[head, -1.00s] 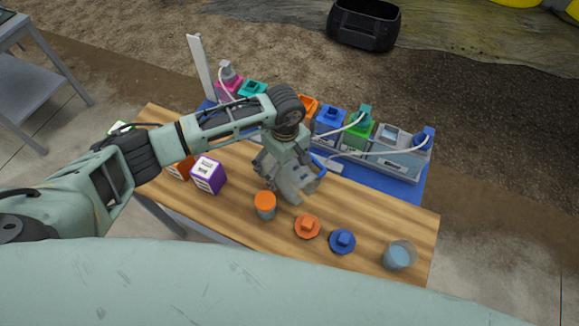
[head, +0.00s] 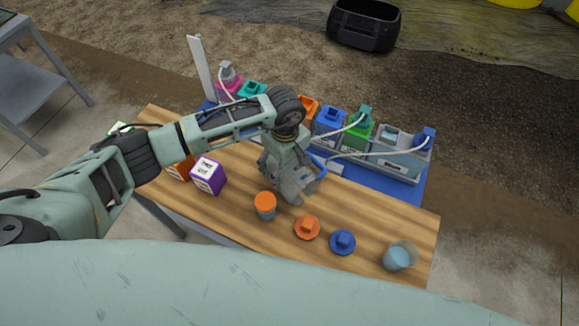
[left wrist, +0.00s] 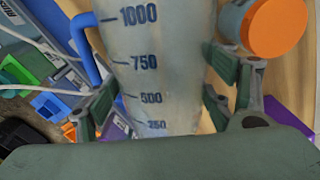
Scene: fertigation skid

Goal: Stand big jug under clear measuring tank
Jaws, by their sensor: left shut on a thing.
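The big jug (left wrist: 155,75) is a grey see-through vessel with dark marks from 250 to 1000 and a blue handle (left wrist: 82,45). It fills the middle of the left wrist view, between the fingers of my left gripper (left wrist: 165,105), which is shut on it. In the head view my left gripper (head: 290,178) is over the middle of the wooden table and partly hides the jug. A pale grey tank (head: 398,158), which looks like the clear measuring tank, stands at the right end of the blue base, to the right of the jug. My right gripper is out of view.
Coloured tanks with white hoses line the blue base (head: 422,196) behind the jug. An orange-lidded pot (head: 265,206), an orange cap (head: 307,228), a blue cap (head: 342,242) and a cup (head: 399,256) stand in front. A purple box (head: 208,175) is at left.

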